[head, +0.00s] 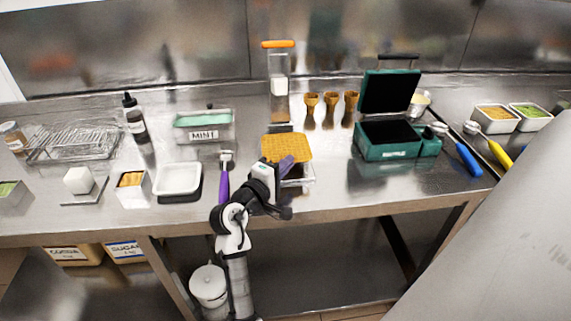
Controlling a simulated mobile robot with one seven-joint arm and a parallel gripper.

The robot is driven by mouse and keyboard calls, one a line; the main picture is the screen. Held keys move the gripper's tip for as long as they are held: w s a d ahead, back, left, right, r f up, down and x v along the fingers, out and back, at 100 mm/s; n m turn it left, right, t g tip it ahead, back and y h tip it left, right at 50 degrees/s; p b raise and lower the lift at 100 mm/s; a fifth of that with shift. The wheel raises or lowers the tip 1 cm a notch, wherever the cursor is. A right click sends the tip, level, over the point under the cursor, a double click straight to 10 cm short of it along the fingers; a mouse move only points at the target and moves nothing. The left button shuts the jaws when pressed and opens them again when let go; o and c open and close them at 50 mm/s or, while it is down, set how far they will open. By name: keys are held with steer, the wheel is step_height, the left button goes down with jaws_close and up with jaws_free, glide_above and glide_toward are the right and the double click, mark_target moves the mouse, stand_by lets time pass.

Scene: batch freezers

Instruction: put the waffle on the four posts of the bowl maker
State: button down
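The golden square waffle (287,147) shows near the table's middle, just beyond my gripper (277,164). It looks roughly flat. My gripper is at the waffle's near edge, beside a purple piece that I cannot identify. Its fingers are too small and covered to tell whether they are open or shut, or whether they touch the waffle. An upright press with an orange handle (278,44) and a white block, which appears to be the bowl maker, stands behind the waffle. Its four posts cannot be made out; the waffle covers the area in front of its dark base.
A clear box (303,183) lies under my gripper. Cones (330,103) stand behind right, and an open teal waffle iron (392,139) stands right. A purple-handled scoop (224,181), white tray (179,180) and mint tub (204,127) lie left. Bare steel shows between box and iron.

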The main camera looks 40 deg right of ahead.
steer(key=shift+f+b, duration=0.4)
steer(key=shift+f, duration=0.15)
steer(key=c, duration=1.5)
jaws_free()
steer(key=shift+c, duration=0.2)
